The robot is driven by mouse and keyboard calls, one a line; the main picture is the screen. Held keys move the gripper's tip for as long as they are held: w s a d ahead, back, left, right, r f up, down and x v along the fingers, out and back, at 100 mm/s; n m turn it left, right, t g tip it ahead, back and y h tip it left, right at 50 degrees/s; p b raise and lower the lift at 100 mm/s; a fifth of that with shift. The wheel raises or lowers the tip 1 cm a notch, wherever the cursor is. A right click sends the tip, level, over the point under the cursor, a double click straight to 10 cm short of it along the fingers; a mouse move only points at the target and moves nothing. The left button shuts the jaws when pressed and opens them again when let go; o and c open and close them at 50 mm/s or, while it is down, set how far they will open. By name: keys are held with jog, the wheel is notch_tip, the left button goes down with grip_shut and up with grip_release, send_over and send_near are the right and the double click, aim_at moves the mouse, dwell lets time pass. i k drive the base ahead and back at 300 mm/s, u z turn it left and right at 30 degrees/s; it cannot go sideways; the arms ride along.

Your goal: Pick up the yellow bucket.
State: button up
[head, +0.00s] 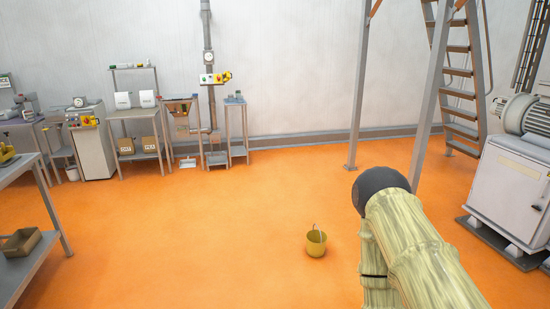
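The yellow bucket (316,246) stands upright on the orange floor, a little right of the middle of the head view. A thin light handle or stick shows at its rim. My arm reaches up from the lower right, and its dark rounded end is to the right of the bucket and apart from it in the picture. My gripper's fingers do not show in this view.
Open orange floor (190,240) surrounds the bucket. A metal table (48,262) with a brown box (20,243) stands at the left. A white machine (507,192) and a metal ladder (458,75) stand at the right. Benches line the back wall.

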aim_at(316, 239)
jog(key=i, duration=3.1)
jog(key=u, duration=0.2)
